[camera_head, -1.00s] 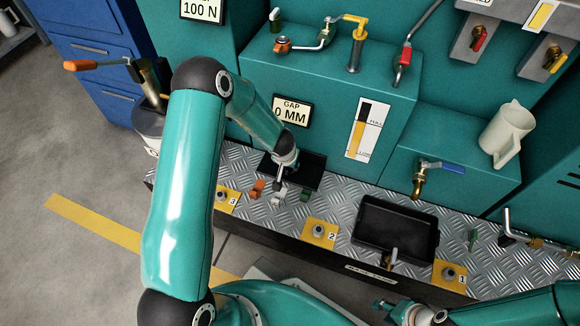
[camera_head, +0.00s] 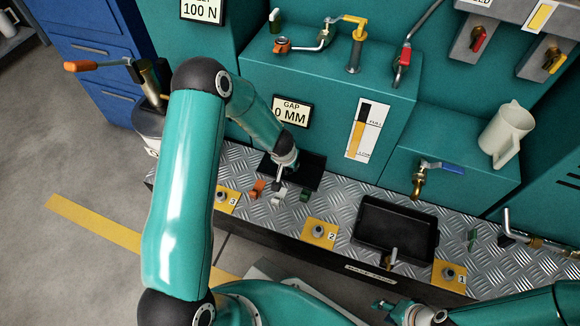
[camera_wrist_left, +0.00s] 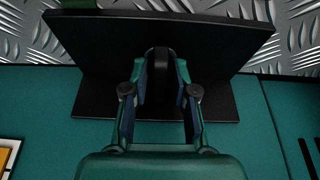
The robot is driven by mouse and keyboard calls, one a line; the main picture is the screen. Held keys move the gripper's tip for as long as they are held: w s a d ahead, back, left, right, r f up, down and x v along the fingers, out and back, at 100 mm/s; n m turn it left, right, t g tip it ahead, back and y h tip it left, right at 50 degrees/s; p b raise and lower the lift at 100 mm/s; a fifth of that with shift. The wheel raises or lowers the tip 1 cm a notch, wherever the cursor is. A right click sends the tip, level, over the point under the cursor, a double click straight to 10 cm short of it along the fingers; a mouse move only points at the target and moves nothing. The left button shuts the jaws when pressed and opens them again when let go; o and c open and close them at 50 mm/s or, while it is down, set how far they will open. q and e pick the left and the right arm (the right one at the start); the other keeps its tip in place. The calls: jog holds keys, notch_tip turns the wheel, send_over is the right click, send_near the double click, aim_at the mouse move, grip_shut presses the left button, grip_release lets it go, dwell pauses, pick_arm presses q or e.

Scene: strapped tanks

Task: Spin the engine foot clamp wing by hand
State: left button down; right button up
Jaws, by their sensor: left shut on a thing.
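In the left wrist view, my left gripper (camera_wrist_left: 159,85) is shut on a dark upright piece, which I take to be the clamp wing (camera_wrist_left: 160,60). The piece stands over a broad black plate (camera_wrist_left: 220,50). In the head view, my left arm reaches down to the same black plate (camera_head: 309,172) on the bench, and the arm and wrist hide the fingers and most of the wing there. My right gripper (camera_head: 388,308) is low in the head view, in front of the bench and away from the clamp; its jaw opening is unclear.
Orange (camera_head: 257,188), white (camera_head: 279,196) and green (camera_head: 304,195) small parts sit just in front of the plate. A black tray (camera_head: 393,230) and numbered yellow pads (camera_head: 319,233) lie to the right. A gap display (camera_head: 292,112) reading 0 MM is behind.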

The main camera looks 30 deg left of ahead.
pick_arm(q)
jog(key=shift+r+m+h+p, duration=0.1)
jog(key=shift+m+h+p, duration=0.6)
jog(key=shift+m+p, duration=1.6)
jog(key=shift+p, duration=0.65)
